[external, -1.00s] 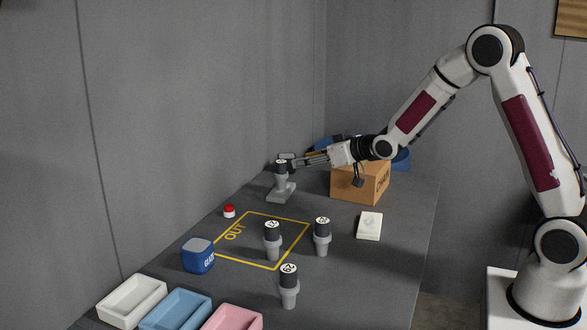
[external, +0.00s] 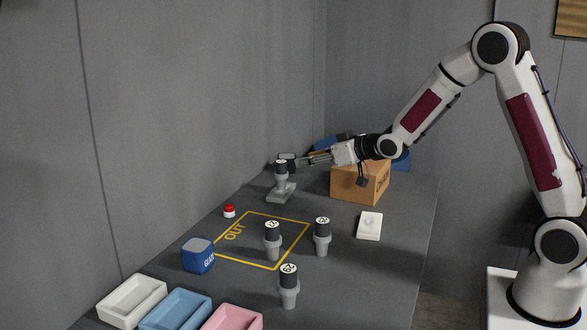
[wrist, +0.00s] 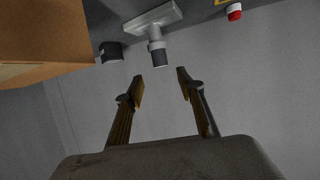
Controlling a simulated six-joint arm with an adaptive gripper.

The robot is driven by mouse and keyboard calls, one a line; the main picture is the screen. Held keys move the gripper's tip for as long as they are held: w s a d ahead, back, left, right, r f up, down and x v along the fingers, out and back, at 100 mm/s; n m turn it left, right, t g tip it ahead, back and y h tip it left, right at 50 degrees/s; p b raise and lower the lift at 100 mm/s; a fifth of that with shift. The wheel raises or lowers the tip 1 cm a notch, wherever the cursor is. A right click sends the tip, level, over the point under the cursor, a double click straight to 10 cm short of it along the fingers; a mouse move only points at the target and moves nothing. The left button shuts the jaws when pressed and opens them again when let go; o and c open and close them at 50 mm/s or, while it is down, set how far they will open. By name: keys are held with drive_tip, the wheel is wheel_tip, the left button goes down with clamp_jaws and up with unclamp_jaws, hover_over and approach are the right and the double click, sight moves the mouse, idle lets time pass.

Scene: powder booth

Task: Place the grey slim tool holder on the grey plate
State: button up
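A slim grey tool holder with a dark top (external: 281,172) stands upright on a grey plate-like stand (external: 281,194) at the back of the table. In the wrist view the holder (wrist: 157,50) and the pale stand (wrist: 158,17) appear beyond my fingertips, with a gap between. My gripper (external: 304,160) is just right of the holder's top, pointing left. In the wrist view my gripper (wrist: 161,80) has its two fingers spread with nothing between them. Whether the holder's foot is fully seated cannot be told.
Similar dark-topped holders (external: 272,242), (external: 322,238), (external: 289,288) stand nearer. An orange box (external: 358,184) is beneath my wrist. A blue block (external: 198,256), a red button (external: 229,211), a white block (external: 369,226) and coloured trays (external: 175,311) lie around. A dark cylinder (wrist: 110,52) is near.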

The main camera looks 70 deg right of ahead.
drive_tip(key=s+a+r+n+g+y, duration=0.1)
drive_tip(key=s+a+r+g, duration=0.1)
drive_tip(key=s+a+r, duration=0.35)
drive_tip(key=s+a+r+g, duration=0.1)
drive_tip(key=s+a+r, duration=0.2)
drive_tip(key=s+a, duration=0.6)
drive_tip(key=s+a+n+g+y, duration=0.1)
drive_tip(key=s+a, duration=0.3)
drive_tip(key=s, duration=0.9)
drive_tip(key=s+a+f+n+g+y, duration=0.1)
drive_tip(key=s+a+g, duration=0.2)
drive_tip(key=s, duration=1)
drive_tip(key=shift+s+a+f, duration=0.2)
drive_tip(key=shift+a+f, duration=0.1)
drive_tip(key=shift+a, duration=0.3)
